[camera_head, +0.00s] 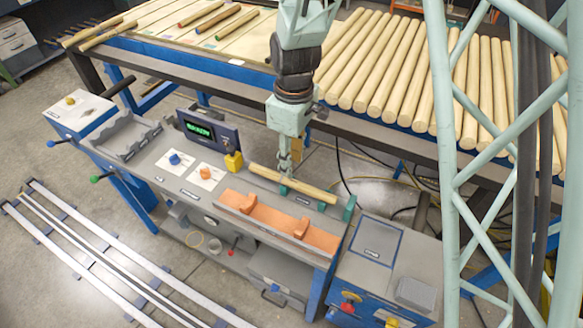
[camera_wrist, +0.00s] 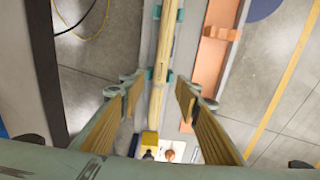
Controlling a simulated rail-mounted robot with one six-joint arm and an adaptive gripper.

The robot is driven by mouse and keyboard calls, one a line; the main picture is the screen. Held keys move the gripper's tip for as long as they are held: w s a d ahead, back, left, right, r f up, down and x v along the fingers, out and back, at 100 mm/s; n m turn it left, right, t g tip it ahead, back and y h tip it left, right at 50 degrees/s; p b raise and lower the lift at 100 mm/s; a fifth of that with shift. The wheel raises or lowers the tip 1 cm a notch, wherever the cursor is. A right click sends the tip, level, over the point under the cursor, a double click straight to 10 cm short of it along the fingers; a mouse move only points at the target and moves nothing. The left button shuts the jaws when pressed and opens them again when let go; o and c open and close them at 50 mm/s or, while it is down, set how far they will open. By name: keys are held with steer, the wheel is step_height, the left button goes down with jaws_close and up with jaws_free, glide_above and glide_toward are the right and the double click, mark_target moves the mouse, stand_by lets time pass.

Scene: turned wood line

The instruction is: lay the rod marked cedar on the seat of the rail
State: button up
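A pale wooden rod (camera_head: 310,189) lies along a grey rail on the machine bench, resting on teal supports (camera_head: 348,208). It also shows in the wrist view (camera_wrist: 163,45), with a small mark too small to read. My gripper (camera_head: 285,170) is over the rod's left part. In the wrist view my gripper (camera_wrist: 158,92) is open, with the rod running between the spread fingers and a gap on both sides. Several rods with coloured ends (camera_head: 215,20) lie on the back table; I cannot read which is cedar.
An orange tray (camera_head: 270,222) with two orange cradles lies in front of the rail. A yellow block (camera_head: 233,161) and a small display (camera_head: 202,131) stand left of the rod. Many plain rods (camera_head: 385,60) fill the back table's right. Floor rails (camera_head: 110,265) lie front left.

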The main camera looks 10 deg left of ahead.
steer(key=shift+r+p, duration=0.3)
steer(key=shift+r, duration=2.25)
steer(key=shift+d, duration=0.1)
steer(key=d+r+m+t+p, duration=0.1)
steer(key=d+r+m+p, duration=0.15)
steer(key=d+r, duration=0.8)
steer(key=d+r+m+t+p, duration=0.1)
steer(key=d+r+m, duration=0.2)
steer(key=d+r, duration=0.75)
steer(key=s+d+r+m+t+b, duration=0.1)
steer(key=s+d+r+m, duration=0.1)
steer(key=s+d+r, duration=0.35)
steer(key=s+d+r+m+b, duration=0.1)
steer(key=s+d+r+m, duration=0.15)
steer(key=s, duration=0.55)
steer(key=s+d+m, duration=0.2)
steer(key=s, duration=0.6)
steer(key=s+d+m+t+b, duration=0.1)
steer(key=s+d+m, duration=0.2)
steer(key=s, duration=0.4)
steer(key=shift+s+d, duration=0.15)
steer(key=shift+s, duration=0.25)
